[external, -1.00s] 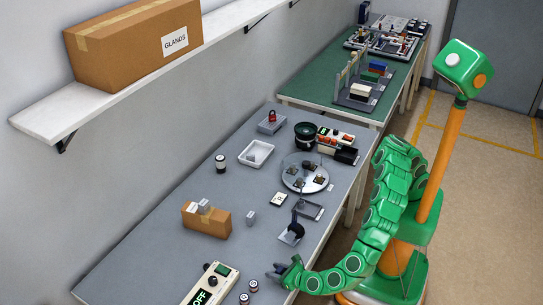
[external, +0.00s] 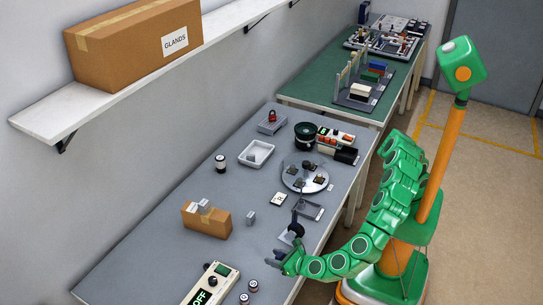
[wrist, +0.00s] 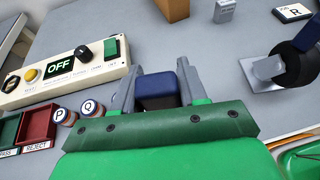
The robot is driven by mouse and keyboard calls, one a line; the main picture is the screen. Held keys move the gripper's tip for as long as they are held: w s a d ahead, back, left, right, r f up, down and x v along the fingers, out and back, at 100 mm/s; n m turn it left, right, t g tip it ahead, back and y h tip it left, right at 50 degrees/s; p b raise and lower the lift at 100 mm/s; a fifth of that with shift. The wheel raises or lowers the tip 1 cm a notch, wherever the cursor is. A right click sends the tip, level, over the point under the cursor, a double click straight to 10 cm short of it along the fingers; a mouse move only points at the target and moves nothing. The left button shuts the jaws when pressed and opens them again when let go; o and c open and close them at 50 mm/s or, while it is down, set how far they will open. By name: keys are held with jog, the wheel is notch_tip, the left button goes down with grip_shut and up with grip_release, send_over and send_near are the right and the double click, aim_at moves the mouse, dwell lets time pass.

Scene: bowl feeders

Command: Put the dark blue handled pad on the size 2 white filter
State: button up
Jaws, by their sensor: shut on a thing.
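My gripper (wrist: 155,92) is shut on a dark blue block-like thing (wrist: 160,84), which looks like the handled pad. Its lower part is hidden behind the gripper body. In the external view my gripper (external: 285,262) is low over the near edge of the grey table, close to a small stand. I cannot pick out a size 2 white filter for certain. A white tray (external: 247,160) stands farther back on the table.
The stand with a black and blue round part (wrist: 300,45) is to the right. An OFF control panel (wrist: 62,70), P and Q discs (wrist: 88,107) and a red bin (wrist: 38,122) are left. A cardboard box (external: 206,222) and a round plate (external: 305,185) stand on the table.

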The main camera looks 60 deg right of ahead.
jog(key=w+d+r+h, duration=0.1)
jog(key=w+d+r, duration=0.1)
jog(key=w+d, duration=0.55)
jog(key=w+d+r+m, duration=0.1)
jog(key=w+d+r, duration=0.3)
jog(key=w, duration=0.7)
jog(key=w+d+r+h, duration=0.1)
jog(key=w+d, duration=0.7)
jog(key=w, duration=0.1)
jog(key=w+d+r+m, duration=0.15)
jog(key=w+d, duration=0.25)
jog(key=d, duration=0.5)
jog(key=w+d+r+h, duration=0.15)
jog(key=w+d, duration=0.25)
jog(key=d, duration=0.4)
jog(key=w+d+r, duration=0.2)
jog(key=w+d, duration=0.3)
jog(key=d, duration=0.4)
send_over(218, 156)
jog(key=shift+g, duration=0.4)
jog(key=shift+f, duration=6.6)
jog(key=shift+f, duration=0.15)
jog(key=o, duration=1)
